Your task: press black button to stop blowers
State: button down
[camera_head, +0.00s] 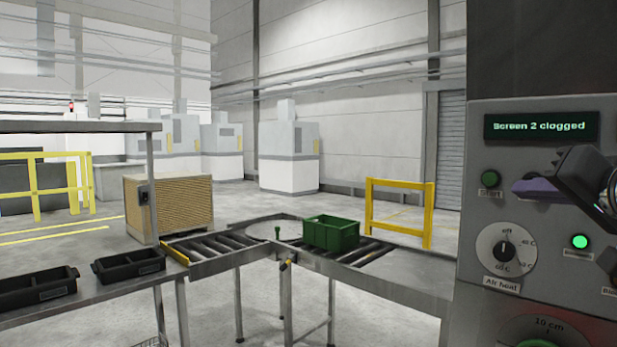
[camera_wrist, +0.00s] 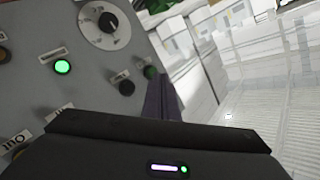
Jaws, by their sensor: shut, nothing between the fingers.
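A grey control panel (camera_head: 537,270) fills the right of the head view. A dark round button (camera_wrist: 127,88) sits on it beside a dark green button (camera_wrist: 150,72) in the wrist view; its label is too blurred to read. The head view shows the green button (camera_head: 490,178), but my gripper hides the dark one. A lit green button (camera_head: 579,241) also glows in the wrist view (camera_wrist: 62,67). My gripper (camera_head: 519,187) is shut, its purple fingers in front of the panel just right of the green button. The wrist view shows the fingertips (camera_wrist: 157,75) beside it; contact cannot be told.
A display (camera_head: 541,126) reads "Screen 2 clogged". An "Air heat" dial (camera_head: 504,251) is below the green button. A roller conveyor (camera_head: 340,262) with a green crate (camera_head: 331,233) stands left of the panel.

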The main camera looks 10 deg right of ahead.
jog(key=w+d, duration=0.5)
jog(key=d, duration=0.2)
jog(key=shift+w, duration=0.15)
dwell(2.2)
jog(key=shift+w+d, duration=0.2)
jog(key=shift+d, duration=0.05)
jog(key=shift+w+d, duration=0.3)
jog(key=shift+d, duration=0.1)
dwell(1.2)
jog(key=shift+s+a, duration=0.55)
jog(key=shift+a, duration=0.2)
jog(key=shift+s+a, duration=0.1)
dwell(0.3)
jog(key=shift+s+a, duration=0.75)
jog(key=shift+a, duration=0.2)
jog(key=shift+s+a, duration=0.7)
jog(key=shift+a, duration=0.2)
